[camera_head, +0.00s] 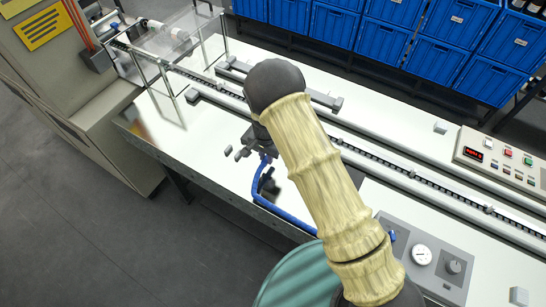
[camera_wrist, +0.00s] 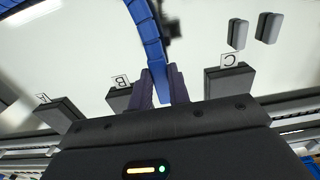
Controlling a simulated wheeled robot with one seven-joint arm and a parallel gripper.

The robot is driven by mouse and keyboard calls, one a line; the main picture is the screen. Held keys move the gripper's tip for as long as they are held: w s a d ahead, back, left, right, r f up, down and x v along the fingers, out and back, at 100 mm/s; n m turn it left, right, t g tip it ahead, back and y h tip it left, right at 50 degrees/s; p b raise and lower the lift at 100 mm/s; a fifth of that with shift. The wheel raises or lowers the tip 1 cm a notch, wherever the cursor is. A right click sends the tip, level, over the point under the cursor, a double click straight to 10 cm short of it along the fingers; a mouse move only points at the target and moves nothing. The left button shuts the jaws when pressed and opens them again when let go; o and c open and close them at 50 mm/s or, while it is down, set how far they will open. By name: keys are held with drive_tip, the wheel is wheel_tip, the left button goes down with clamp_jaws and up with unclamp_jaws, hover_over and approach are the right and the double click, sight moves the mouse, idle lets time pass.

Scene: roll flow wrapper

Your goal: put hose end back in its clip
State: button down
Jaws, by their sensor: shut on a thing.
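A blue hose (camera_head: 285,212) rises from the front of the white bench in the head view and curves up to my gripper (camera_head: 262,150). In the wrist view my gripper (camera_wrist: 161,84) is shut on the blue hose (camera_wrist: 150,35), which sits between the two dark fingers. Dark grey blocks with tags A (camera_wrist: 60,113), B (camera_wrist: 118,98) and C (camera_wrist: 228,80) stand in a row; the hose is between B and C, closer to B. Two rounded grey pieces (camera_wrist: 237,34) stand beyond C. Which block is the hose's clip is not clear. My arm hides part of the bench in the head view.
A long rail (camera_head: 400,165) runs along the bench behind my gripper. A clear guard (camera_head: 185,45) stands at the left. A grey panel with a gauge (camera_head: 421,254) and a button box (camera_head: 505,157) are at the right. Blue crates (camera_head: 385,45) line the back.

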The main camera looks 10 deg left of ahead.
drive_tip(key=shift+a+f+b, duration=0.1)
drive_tip(key=shift+a+b, duration=0.3)
drive_tip(key=shift+a, duration=3.35)
drive_tip(key=b, duration=0.2)
hover_over(227, 161)
drive_tip(key=shift+d, duration=0.25)
drive_tip(key=shift+s+a, duration=0.1)
drive_tip(key=shift+a, duration=0.15)
drive_tip(key=shift+b, duration=0.35)
drive_tip(key=shift+f+b, duration=1.35)
drive_tip(key=shift+f, duration=0.7)
drive_tip(key=shift+f+b, duration=0.35)
drive_tip(key=shift+f, duration=0.05)
drive_tip(key=c, duration=1.2)
unclamp_jaws()
drive_tip(key=shift+c, duration=0.2)
